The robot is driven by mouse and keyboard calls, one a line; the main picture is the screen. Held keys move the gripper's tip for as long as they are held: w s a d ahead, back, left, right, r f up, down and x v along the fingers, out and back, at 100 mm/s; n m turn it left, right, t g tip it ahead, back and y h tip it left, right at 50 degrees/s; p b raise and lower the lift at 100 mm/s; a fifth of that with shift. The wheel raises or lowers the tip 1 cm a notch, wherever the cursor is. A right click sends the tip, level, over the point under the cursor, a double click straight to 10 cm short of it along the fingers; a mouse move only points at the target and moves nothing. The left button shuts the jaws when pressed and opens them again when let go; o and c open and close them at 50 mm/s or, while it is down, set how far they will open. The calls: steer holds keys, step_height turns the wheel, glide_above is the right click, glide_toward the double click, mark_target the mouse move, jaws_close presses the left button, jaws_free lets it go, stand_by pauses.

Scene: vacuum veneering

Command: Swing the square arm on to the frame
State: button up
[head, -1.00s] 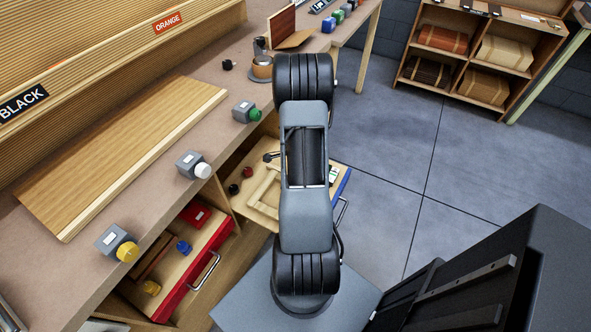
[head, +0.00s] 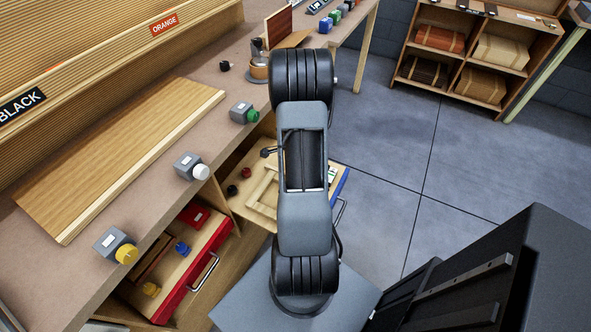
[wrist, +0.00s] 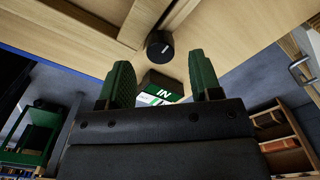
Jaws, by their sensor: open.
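A pale wooden frame (head: 264,187) lies in the open blue-fronted drawer (head: 344,186) under the bench, partly hidden behind my arm. A dark fitting with a short rod (head: 268,152) is at the drawer's back; I cannot tell whether it is the square arm. In the wrist view, wooden strips (wrist: 137,22) cross a pale board, with a round black knob (wrist: 160,46) beside them. My gripper (wrist: 158,62) is open, its green fingers apart with nothing between them that I can see gripped. A dark box with a green and white "IN" label (wrist: 160,92) shows beyond the fingers.
A red-fronted drawer (head: 207,273) stands open to the left. Boxes with yellow (head: 126,253), white (head: 200,172) and green (head: 252,116) knobs line the bench edge. A wooden shelf (head: 480,55) stands at the back right. Grey floor is clear right of the drawer.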

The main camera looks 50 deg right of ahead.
step_height(320, 180, up, 11)
steer(key=shift+p, duration=0.4)
stand_by(0.5)
steer(key=s+a+r+n+t+p, duration=0.1)
steer(key=a+r+n+p, duration=0.2)
steer(key=a+r+n, duration=0.7)
steer(key=s+a+r+n+t+p, duration=0.1)
steer(key=a+r+n+p, duration=0.3)
steer(key=a+r+n, duration=0.7)
steer(key=a+n+t, duration=0.1)
steer(key=a+n, duration=0.2)
steer(key=a, duration=0.5)
steer(key=shift+s+r+t, duration=0.2)
steer(key=shift+r+t, duration=0.05)
steer(key=shift+t, duration=0.05)
steer(key=shift+a+n, duration=0.1)
steer(key=shift+n, duration=0.2)
steer(key=shift+c, duration=0.4)
